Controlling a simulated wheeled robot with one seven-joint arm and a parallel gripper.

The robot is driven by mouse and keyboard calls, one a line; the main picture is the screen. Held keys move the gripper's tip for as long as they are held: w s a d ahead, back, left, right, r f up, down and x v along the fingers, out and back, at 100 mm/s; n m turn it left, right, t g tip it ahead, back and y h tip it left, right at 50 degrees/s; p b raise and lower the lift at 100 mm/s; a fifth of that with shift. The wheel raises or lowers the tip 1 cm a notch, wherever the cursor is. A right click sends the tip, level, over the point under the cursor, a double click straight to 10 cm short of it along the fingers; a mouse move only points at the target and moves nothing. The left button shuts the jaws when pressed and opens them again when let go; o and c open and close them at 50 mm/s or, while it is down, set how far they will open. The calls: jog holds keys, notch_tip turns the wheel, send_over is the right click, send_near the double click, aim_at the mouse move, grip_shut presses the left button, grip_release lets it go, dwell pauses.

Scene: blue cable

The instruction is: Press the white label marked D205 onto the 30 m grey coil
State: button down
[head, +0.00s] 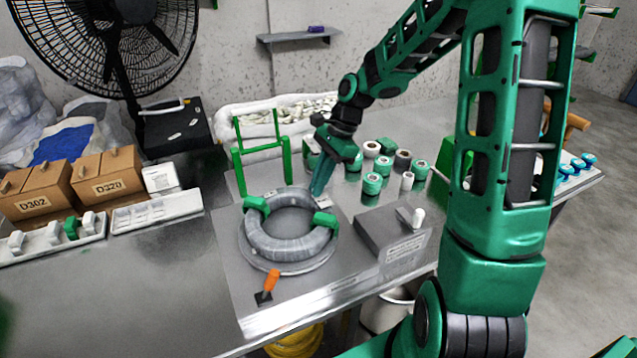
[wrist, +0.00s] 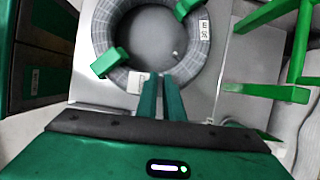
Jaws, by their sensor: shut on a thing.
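The grey coil (head: 262,240) lies flat on a round plate on the bench, with green clips (head: 325,219) across it. My gripper (head: 317,193) points down at the coil's back right edge, its fingers close together. A small white label (head: 324,203) is at the fingertips, by the coil's outer edge; its print is too small to read. In the wrist view the label (wrist: 138,82) shows beside the left finger of my gripper (wrist: 162,76), against the coil (wrist: 118,20). I cannot tell whether it touches the coil. Another white tag (wrist: 204,29) sits on the coil near the other clip.
A green stand (head: 288,160) rises behind the coil. A grey box (head: 385,235) is at the right and several green and white rolls (head: 372,184) are behind it. Brown boxes (head: 105,188) and white racks stand at left.

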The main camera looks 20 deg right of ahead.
jog(key=shift+f, duration=0.55)
dwell(1.4)
jog(key=c, duration=1.7)
grip_release()
jog(key=shift+s, duration=0.1)
jog(key=shift+r, duration=3.5)
jog(key=s+d+r+n+h, duration=0.1)
jog(key=s+d+n, duration=0.2)
jog(key=s, duration=0.7)
jog(key=s+d+r+n+h, duration=0.1)
jog(key=s+d+n, duration=0.3)
jog(key=s, duration=0.5)
jog(key=s+d+r+n+h, duration=0.1)
jog(key=s+d+n, duration=0.3)
jog(key=s, duration=0.6)
jog(key=shift+s+d+r+h, duration=0.2)
jog(key=shift+d+h, duration=0.1)
jog(key=shift+d, duration=0.15)
jog(key=shift+s+d+r+h, duration=0.1)
jog(key=shift+d+r+h, duration=0.05)
jog(key=shift+d+h, duration=0.2)
